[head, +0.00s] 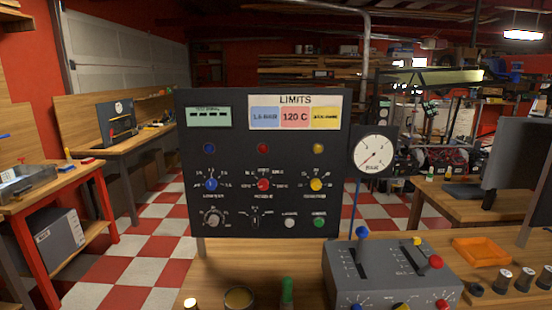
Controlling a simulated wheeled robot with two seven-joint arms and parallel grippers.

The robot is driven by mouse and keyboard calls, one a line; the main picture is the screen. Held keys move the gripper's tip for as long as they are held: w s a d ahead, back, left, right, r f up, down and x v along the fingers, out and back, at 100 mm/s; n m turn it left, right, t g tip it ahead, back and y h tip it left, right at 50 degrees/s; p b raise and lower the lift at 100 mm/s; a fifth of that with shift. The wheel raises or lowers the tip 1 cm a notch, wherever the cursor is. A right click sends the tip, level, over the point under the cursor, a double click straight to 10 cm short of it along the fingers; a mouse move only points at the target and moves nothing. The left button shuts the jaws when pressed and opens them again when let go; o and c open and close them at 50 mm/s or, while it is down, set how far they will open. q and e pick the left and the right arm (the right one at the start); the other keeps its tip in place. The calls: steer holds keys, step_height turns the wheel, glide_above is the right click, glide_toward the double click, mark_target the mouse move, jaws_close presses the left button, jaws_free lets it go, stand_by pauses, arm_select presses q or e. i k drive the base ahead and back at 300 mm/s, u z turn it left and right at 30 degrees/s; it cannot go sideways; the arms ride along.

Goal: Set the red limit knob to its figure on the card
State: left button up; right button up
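The red limit knob (263,185) sits in the middle of a dark upright panel (235,150), between a blue knob (211,185) and a yellow knob (316,184). Small white scale marks surround it, too small to read surely, and I cannot tell where its pointer stands. The LIMITS card (295,101) is at the panel's top right. Its red field (295,117) reads 120 C, between a blue and a yellow field. Neither of my grippers is in view.
A round gauge (374,154) stands at the panel's right edge. A grey control box (388,275) with levers stands in front at right, beside an orange tray (481,251). A green-topped cylinder (287,290) and a round container (239,298) stand at the front edge.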

mark_target(263, 185)
steer(key=k, duration=0.5)
steer(key=z, duration=1.9)
steer(key=i, duration=0.9)
steer(key=u, duration=1.25)
